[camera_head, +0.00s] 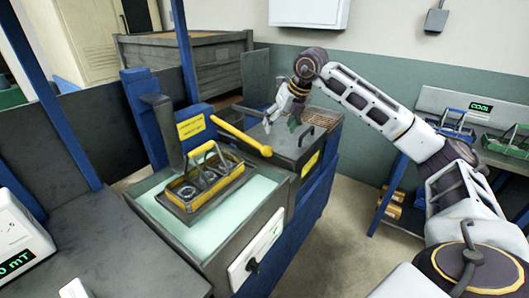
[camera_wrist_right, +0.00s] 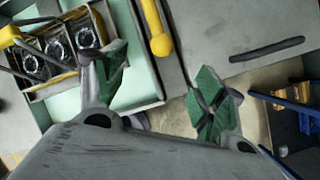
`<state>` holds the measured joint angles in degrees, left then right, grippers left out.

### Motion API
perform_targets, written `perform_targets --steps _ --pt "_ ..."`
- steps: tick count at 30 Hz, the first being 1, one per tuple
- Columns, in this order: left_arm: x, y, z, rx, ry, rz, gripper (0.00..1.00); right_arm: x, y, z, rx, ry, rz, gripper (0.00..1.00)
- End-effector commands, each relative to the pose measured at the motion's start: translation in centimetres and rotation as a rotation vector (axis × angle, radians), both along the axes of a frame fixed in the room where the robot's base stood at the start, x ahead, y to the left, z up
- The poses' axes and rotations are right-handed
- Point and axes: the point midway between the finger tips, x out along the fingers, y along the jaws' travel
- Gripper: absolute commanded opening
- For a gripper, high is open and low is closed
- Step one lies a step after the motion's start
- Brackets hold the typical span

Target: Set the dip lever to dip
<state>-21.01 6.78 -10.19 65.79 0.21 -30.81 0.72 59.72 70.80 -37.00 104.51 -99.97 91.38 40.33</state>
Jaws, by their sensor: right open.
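The dip lever (camera_head: 238,134) is a yellow bar with a ball knob, sticking out to the right and slightly down from the blue post beside the tank. In the right wrist view the lever's knob (camera_wrist_right: 162,46) lies just beyond the gap between my fingers. My right gripper (camera_head: 281,121) is open and empty, above and behind the knob and apart from it. Its green-padded fingers show in the wrist view (camera_wrist_right: 162,88). A yellow-edged basket (camera_head: 204,182) holding several rings sits over the pale green bath (camera_head: 162,216). My left gripper is out of view.
A grey lidded box with a black handle (camera_head: 306,136) stands right of the bath. A control panel with a knob (camera_head: 256,252) is on the tank's front. A blue upright (camera_head: 187,55) rises behind the lever. More baskets (camera_head: 457,124) stand on a bench at the right.

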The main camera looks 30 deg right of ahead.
Motion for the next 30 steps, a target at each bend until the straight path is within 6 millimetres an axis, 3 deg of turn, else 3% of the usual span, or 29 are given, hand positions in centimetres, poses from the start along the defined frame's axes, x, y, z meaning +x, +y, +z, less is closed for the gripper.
perform_targets --steps 17,30 --pt "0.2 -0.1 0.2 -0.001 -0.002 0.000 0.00 0.3 0.0 -0.7 -0.001 0.001 0.000 0.70" --pt "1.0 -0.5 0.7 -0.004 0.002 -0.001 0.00 2.3 0.6 -5.2 0.001 0.002 -0.001 0.70"
